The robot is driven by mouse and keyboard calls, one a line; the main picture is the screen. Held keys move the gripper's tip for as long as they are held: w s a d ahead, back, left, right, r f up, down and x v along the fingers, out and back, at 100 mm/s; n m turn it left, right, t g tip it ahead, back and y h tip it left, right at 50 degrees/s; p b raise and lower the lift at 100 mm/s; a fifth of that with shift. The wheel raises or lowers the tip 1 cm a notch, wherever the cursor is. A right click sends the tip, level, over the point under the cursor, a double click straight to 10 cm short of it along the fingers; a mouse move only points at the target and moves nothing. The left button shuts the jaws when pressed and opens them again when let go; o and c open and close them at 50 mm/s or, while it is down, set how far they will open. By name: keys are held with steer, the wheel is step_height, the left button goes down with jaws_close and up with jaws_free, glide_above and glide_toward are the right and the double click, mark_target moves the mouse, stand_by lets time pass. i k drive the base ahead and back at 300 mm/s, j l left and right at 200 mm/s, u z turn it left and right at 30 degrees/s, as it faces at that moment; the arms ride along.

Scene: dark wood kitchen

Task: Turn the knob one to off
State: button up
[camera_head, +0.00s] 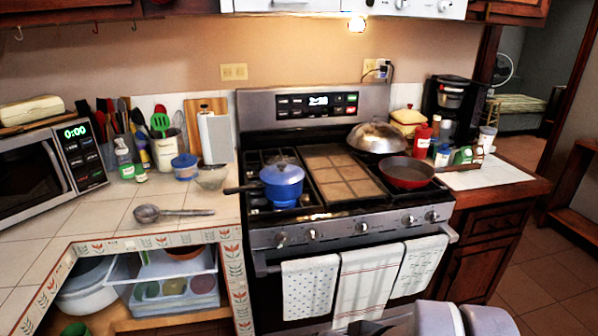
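The stove (345,270) stands in the middle of the camera_head view, with a row of several silver knobs along its front panel. The leftmost knob (281,239) sits below the blue pot, with another knob (313,234) just to its right. A knob (360,227) is near the middle, and two more knobs (408,220) (432,216) are at the right. The labels and exact turn of the knobs are too small to read. Pale rounded parts of my arm show at the bottom right edge. My gripper's fingers are not visible.
A blue pot (282,185) and a red pan (406,174) sit on the stove, beside a domed metal lid (376,137). Towels (365,285) hang from the oven handle below the knobs. A ladle (150,213) lies on the left counter.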

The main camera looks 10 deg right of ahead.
mark_target(282, 239)
steer(key=i+j+u, duration=0.45)
steer(key=i+j, duration=0.25)
steer(key=j, duration=0.15)
